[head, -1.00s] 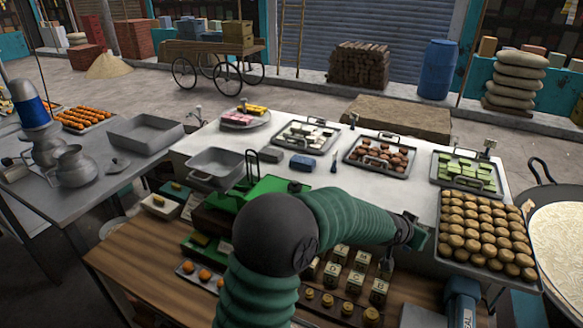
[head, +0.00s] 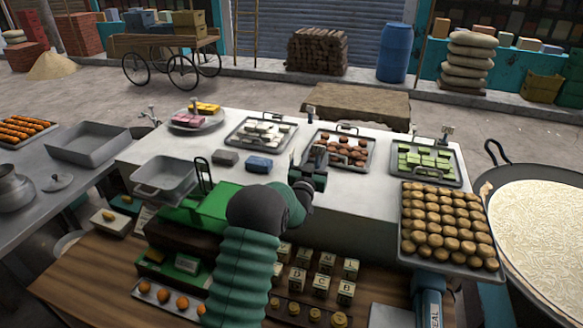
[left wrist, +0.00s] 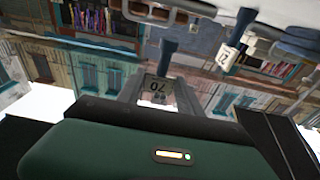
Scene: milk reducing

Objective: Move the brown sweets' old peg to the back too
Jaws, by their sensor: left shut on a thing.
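The brown sweets lie in a metal tray (head: 368,168) on the white counter. My left gripper (head: 316,160) is at the tray's near left corner. In the left wrist view, its fingers (left wrist: 158,92) are shut on a peg with a tag (left wrist: 158,88) that reads upside down. In the head view the gripper hides this peg. Another blue-topped peg with a tag (left wrist: 230,55) shows in the left wrist view. In the head view, a dark peg (head: 310,112) stands behind the trays, between the white and brown sweets. My right gripper is not in view.
A tray of white sweets (head: 262,132) is left of the brown ones, and green sweets (head: 425,160) are right. A blue block (head: 259,164) and a grey block (head: 225,158) lie left of my gripper. Round brown sweets (head: 447,225) fill a tray at right.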

